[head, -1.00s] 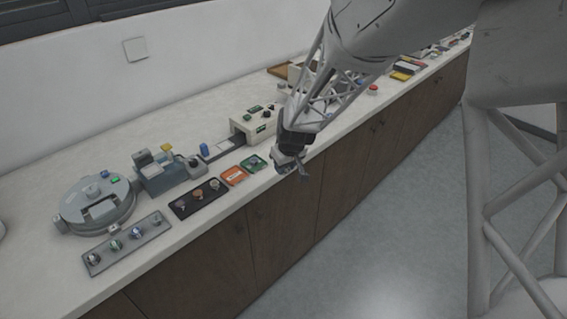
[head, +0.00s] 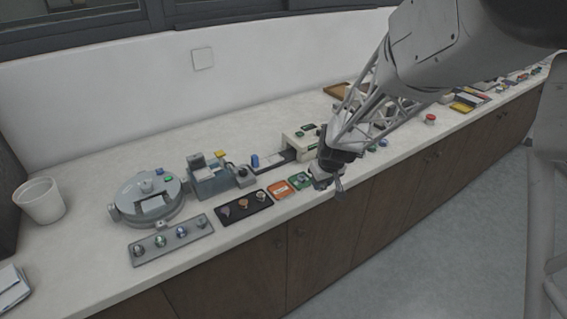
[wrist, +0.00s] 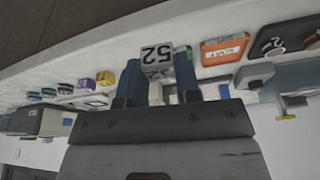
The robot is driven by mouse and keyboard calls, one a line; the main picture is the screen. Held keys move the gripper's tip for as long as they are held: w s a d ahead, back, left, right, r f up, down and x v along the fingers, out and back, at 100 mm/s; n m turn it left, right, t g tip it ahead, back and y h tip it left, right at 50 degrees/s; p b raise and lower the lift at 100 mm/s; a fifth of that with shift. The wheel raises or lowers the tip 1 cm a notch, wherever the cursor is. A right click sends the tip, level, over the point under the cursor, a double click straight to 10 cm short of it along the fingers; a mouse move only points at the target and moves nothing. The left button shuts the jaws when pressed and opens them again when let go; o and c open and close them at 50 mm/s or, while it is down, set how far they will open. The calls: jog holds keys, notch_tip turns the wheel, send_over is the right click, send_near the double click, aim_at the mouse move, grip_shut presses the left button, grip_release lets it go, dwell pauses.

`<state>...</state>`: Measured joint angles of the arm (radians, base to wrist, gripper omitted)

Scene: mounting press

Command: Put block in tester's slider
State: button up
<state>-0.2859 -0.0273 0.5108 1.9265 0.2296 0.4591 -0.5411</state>
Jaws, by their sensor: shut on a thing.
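My gripper (head: 340,190) is over the counter's front edge, just right of the small green tray. In the wrist view my gripper (wrist: 158,80) is shut on a small grey block (wrist: 156,48) marked "52", held between the two blue-grey fingers. The block is too small to make out in the head view. A beige boxy machine (head: 301,139), which looks like the tester, stands behind and left of my gripper. A dark flat slider track (head: 274,161) runs out of its left side. My arm hides part of the area to its right.
A green tray (head: 300,181) and an orange tray (head: 279,190) lie along the front, beside a black tray (head: 244,207) of round pieces. A blue cylinder (head: 255,161) stands by the track. A blue-grey machine (head: 208,178) and a round grey device (head: 148,197) stand farther left.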

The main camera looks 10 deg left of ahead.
jog(key=shift+n, duration=0.9)
jog(key=w+a, duration=0.1)
jog(key=a, duration=0.3)
jog(key=w+a+r, duration=0.1)
jog(key=a, duration=0.3)
jog(key=w+a, duration=0.1)
jog(key=a, duration=0.3)
jog(key=shift+r, duration=0.25)
send_over(274, 157)
jog(key=s, duration=0.1)
jog(key=shift+d+f, duration=0.3)
jog(key=shift+f, duration=0.45)
jog(key=shift+f, duration=1.8)
jog(key=shift+f, duration=0.1)
